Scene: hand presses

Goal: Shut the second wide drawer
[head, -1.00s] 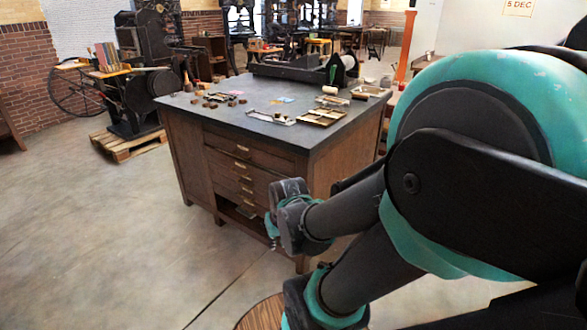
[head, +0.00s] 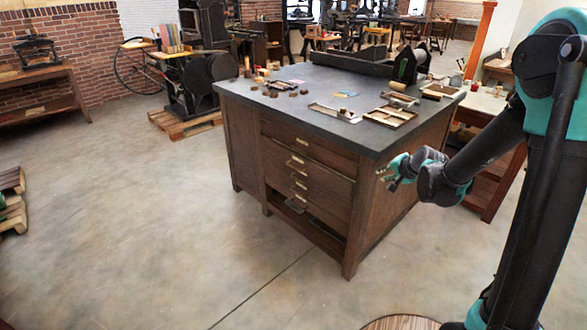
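The wooden cabinet (head: 380,215) stands in the middle with a dark top. A stack of wide drawers with brass pulls fills its front. The second wide drawer (head: 325,172) lies below the top one; its upper edge seems to stand slightly proud of the front, but the exact gap is too small to tell. My gripper (head: 384,175) is in front of the cabinet's right corner, to the right of the drawer in the picture, and touches no drawer that I can see. Its fingers look apart and empty.
Trays (head: 391,116) and small blocks lie on the cabinet top. Below the drawers is an open shelf (head: 310,220). A press on a pallet (head: 180,124) stands behind at left. The floor (head: 170,240) in front and to the left is clear.

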